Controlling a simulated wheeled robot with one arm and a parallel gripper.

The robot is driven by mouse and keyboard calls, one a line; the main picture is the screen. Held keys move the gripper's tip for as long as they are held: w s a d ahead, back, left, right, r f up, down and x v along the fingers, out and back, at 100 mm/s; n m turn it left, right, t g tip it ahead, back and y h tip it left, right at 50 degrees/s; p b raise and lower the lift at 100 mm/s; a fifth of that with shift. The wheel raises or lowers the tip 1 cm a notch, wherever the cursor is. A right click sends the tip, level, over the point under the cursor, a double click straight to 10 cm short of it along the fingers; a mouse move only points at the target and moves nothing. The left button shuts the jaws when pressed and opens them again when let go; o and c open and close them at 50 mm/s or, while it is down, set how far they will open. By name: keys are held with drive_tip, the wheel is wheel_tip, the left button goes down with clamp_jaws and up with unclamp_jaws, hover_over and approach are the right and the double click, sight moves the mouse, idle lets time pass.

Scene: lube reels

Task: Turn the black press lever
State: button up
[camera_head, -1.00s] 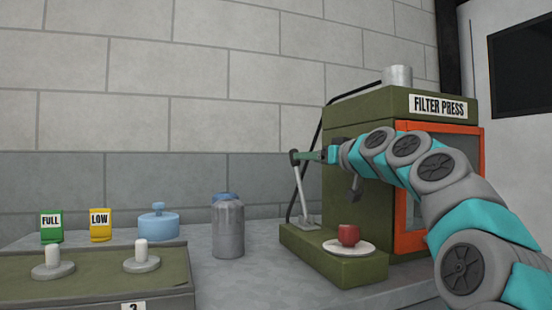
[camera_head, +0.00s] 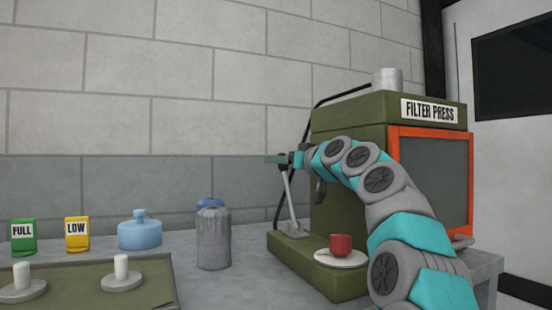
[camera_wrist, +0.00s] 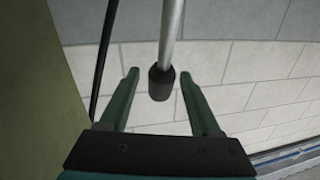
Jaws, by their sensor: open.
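The black press lever is a thin grey rod (camera_head: 288,200) with a black knob at its end, standing nearly upright at the left side of the filter press (camera_head: 345,190). In the wrist view the black knob (camera_wrist: 160,83) sits between the two green fingers of my gripper (camera_wrist: 159,75), with gaps on both sides. My gripper (camera_head: 280,159) is open at the top of the lever in the head view and hides the knob there. The rod (camera_wrist: 172,35) runs up out of the wrist view.
A red cup (camera_head: 341,243) stands on a white saucer (camera_head: 325,259) on the press base, below my arm. A grey canister (camera_head: 214,240), a blue pot (camera_head: 139,235), and yellow (camera_head: 77,234) and green (camera_head: 23,237) labelled containers stand left. A black cable runs behind the lever.

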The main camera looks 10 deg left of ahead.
drive_tip(key=shift+p+x, duration=0.55)
drive_tip(key=shift+x, duration=0.85)
drive_tip(key=shift+c, duration=0.3)
clamp_jaws()
